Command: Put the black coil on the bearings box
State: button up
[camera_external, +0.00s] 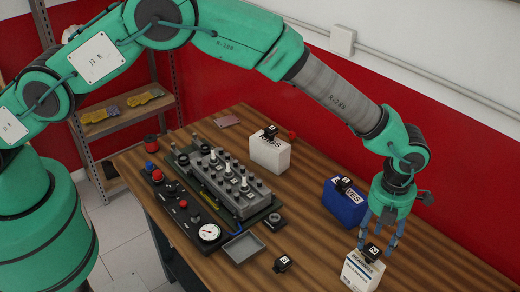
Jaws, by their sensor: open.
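A white box with dark lettering that appears to read "BEARINGS" (360,273) stands near the table's front right edge. A small black coil with a white label (372,252) appears to rest on top of this box. My gripper (377,244) points down right over the box, with its fingers open on either side of the coil. Whether a finger touches the coil cannot be told. Another small black labelled piece (282,263) lies on the table left of the box.
A blue box (345,205) and a white box (270,153) farther back each carry a small black piece. An engine trainer (232,183) with a gauge panel (180,207) and a grey tray (244,247) occupies the left. Bare wooden table lies between them.

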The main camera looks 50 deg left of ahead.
aim_at(373, 250)
jog(key=shift+r+b, duration=0.35)
jog(key=shift+r, duration=2.1)
